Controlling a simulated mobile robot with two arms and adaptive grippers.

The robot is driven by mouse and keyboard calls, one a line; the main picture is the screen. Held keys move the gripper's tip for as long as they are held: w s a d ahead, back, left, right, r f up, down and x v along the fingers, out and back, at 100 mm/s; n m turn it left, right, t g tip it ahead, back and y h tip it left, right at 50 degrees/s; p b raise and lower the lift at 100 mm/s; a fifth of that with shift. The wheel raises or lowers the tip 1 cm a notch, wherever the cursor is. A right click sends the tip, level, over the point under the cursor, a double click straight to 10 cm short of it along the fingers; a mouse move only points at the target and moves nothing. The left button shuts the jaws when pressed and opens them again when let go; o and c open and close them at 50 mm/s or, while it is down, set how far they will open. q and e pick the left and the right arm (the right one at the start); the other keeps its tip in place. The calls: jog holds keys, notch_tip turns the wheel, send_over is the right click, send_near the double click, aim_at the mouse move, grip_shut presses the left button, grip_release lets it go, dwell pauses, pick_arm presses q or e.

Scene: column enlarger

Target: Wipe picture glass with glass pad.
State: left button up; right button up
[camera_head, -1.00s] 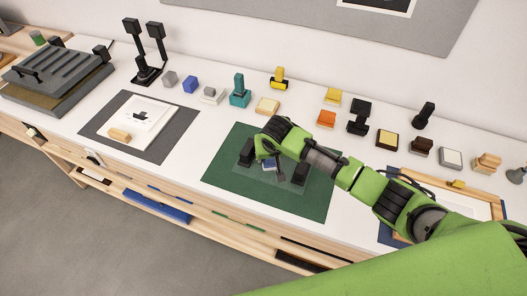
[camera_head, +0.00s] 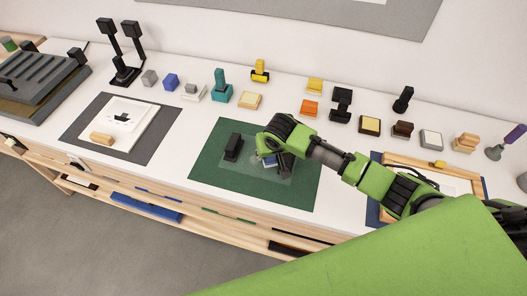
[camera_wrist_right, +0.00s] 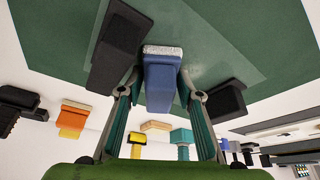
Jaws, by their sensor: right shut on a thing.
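The picture glass (camera_head: 247,169) is a clear sheet lying on a dark green mat (camera_head: 215,174); it also shows in the right wrist view (camera_wrist_right: 205,55). A black block (camera_head: 233,147) stands at its left end and another (camera_head: 285,163) at its right. My right gripper (camera_wrist_right: 160,84) is shut on the blue glass pad (camera_wrist_right: 161,72), which has a pale speckled face. The pad (camera_head: 268,161) is over the glass between the blocks; I cannot tell whether it touches. My right wrist partly covers the pad and glass in the head view. My left gripper is not in view.
A row of small blocks, pads and stamps runs along the back, including a yellow one (camera_head: 260,70). A picture (camera_head: 126,117) with a wooden block (camera_head: 102,138) lies on a grey mat at left. A wooden frame (camera_head: 405,161) lies at right. White table is clear between the mats.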

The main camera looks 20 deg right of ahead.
aim_at(277, 162)
jog(key=shift+s+d+f, duration=0.1)
jog(key=shift+s+d, duration=0.4)
jog(key=shift+d, duration=0.15)
jog(key=shift+s+d+f, duration=0.1)
jog(key=shift+s+d, duration=0.35)
jog(key=shift+d, duration=0.2)
jog(key=shift+s+a+f, duration=0.1)
jog(key=shift+s+a, duration=0.25)
jog(key=shift+s, duration=0.5)
jog(key=shift+a+r, duration=0.1)
jog(key=shift+r, duration=0.1)
jog(key=shift+w+a+r, duration=0.15)
jog(key=shift+w+a, duration=0.2)
jog(key=shift+a, duration=0.2)
jog(key=shift+w+a+r, duration=0.1)
jog(key=shift+w+a, duration=0.5)
jog(key=shift+a, duration=0.35)
jog(key=shift+w+a+r, duration=0.1)
jog(key=shift+w+a, duration=0.5)
jog(key=shift+a, duration=0.3)
